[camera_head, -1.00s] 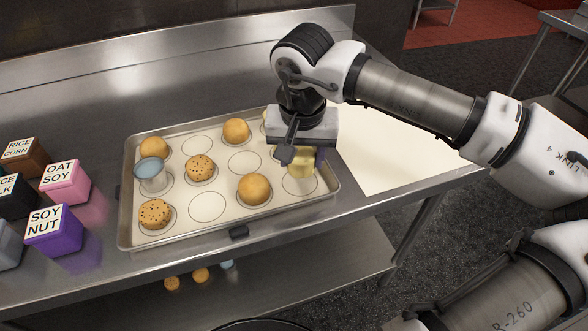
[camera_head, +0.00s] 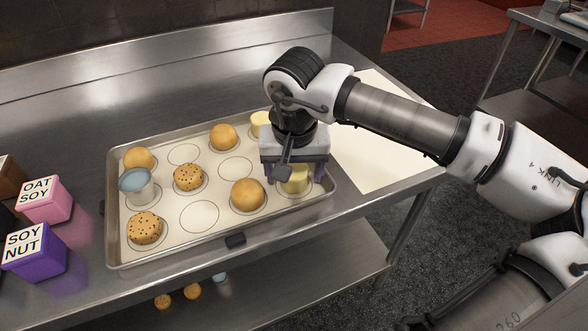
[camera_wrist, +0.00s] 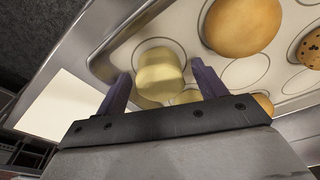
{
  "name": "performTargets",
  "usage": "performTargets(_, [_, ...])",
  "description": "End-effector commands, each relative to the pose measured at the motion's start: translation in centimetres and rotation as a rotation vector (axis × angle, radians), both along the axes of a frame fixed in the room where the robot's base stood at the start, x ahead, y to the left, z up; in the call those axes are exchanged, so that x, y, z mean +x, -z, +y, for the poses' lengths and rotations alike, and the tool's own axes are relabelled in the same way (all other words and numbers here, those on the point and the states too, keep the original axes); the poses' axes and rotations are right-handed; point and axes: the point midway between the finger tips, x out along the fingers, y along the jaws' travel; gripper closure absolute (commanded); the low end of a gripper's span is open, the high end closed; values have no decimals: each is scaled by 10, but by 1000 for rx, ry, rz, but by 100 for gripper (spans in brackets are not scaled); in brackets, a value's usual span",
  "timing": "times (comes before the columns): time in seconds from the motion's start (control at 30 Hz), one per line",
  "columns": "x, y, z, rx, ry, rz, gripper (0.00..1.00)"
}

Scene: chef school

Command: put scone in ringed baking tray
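A pale yellow scone (camera_head: 294,181) rests in the front right ring of the baking tray (camera_head: 112,235). It also shows in the wrist view (camera_wrist: 160,76), lying within a ring outline. My gripper (camera_head: 294,172) is directly above it. In the wrist view my gripper's fingers (camera_wrist: 163,86) are spread, with a gap on each side of the scone. A second pale yellow piece (camera_head: 261,120) sits at the tray's back right, partly hidden by my gripper; the wrist view shows a similar pale piece beyond the first, partly cut off by my gripper.
The tray also holds plain round buns (camera_head: 248,195), dotted cookies (camera_head: 188,177) and a metal cup (camera_head: 136,185) with a blue top. Boxes (camera_head: 36,250) stand at left. A cream sheet (camera_head: 375,150) lies clear at right. Several small items sit on the lower shelf.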

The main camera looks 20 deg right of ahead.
Motion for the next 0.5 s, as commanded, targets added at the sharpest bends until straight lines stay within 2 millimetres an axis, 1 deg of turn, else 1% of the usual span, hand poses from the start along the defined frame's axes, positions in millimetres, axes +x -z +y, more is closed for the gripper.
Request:
performTargets(0.17, [0,0,0,0,0,0,30])
performTargets(0.33, [0,-8,0,-1,1,-2,30])
performTargets(0.43, [-3,-24,1,-3,0,-2,30])
performTargets(0.5, [-4,-39,1,-2,1,-3,30])
